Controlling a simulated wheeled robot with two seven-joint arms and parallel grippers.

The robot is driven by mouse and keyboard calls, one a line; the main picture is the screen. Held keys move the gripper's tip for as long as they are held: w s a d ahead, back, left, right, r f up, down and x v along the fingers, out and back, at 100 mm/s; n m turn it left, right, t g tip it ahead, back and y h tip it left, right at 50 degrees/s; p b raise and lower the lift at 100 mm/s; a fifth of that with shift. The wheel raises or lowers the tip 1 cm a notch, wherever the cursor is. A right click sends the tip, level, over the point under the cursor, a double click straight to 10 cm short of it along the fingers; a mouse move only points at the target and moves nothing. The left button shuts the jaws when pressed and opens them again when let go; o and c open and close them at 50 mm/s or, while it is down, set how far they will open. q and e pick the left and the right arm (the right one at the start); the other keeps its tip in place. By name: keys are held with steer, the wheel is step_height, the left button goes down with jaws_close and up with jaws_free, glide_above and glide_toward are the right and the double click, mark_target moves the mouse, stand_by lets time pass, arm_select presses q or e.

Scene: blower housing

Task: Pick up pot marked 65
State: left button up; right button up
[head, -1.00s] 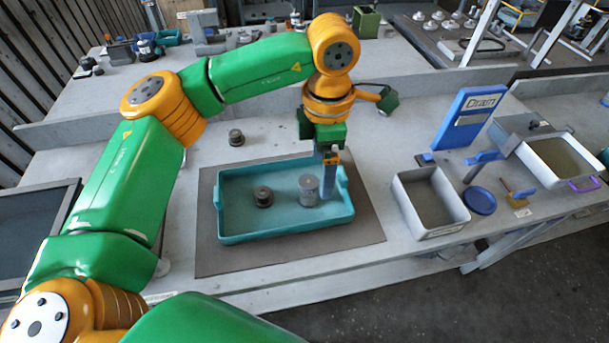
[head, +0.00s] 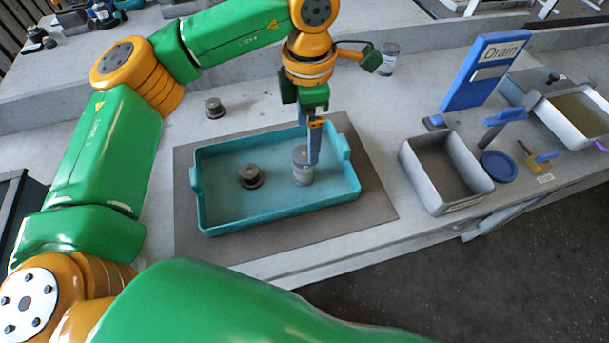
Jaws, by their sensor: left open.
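A grey cylindrical pot (head: 302,169) stands upright in the right half of a teal tray (head: 222,222). No number can be read on it at this size. My left gripper (head: 313,150) points down at the pot's right side, with its blue fingers overlapping the pot in the picture. It is open; I cannot tell whether a finger touches the pot. A second grey pot (head: 389,60) with a pale label stands on the bench behind my wrist, its marking too small to read. My right gripper is not in view.
A dark stepped part (head: 251,177) sits in the tray's left half, and another (head: 214,108) stands on the bench behind. A grey bin (head: 481,195), a blue "Drain" sign (head: 484,72) and a blue round dish (head: 498,166) are to the right. The bench's front edge is clear.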

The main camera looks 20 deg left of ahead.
mark_target(304, 154)
arm_select(q)
steer(key=f, duration=0.1)
steer(key=f+b, duration=0.1)
steer(key=shift+w+a+f, duration=0.15)
steer(key=shift+w+f, duration=0.05)
steer(key=shift+f, duration=0.1)
steer(key=shift+w+a+f, duration=0.1)
steer(key=shift+w+f, duration=0.05)
steer(key=shift+f, duration=0.05)
steer(key=f+p, duration=0.3)
steer(key=shift+s+a+f, duration=0.1)
steer(key=shift+s+a, duration=0.05)
steer(key=shift+s, duration=0.15)
step_height(304, 154, down, 3)
steer(key=shift+r+p, duration=0.1)
steer(key=shift+p, duration=0.2)
steer(key=shift+w+f, duration=0.1)
steer(key=shift+f, duration=0.15)
jaws_close()
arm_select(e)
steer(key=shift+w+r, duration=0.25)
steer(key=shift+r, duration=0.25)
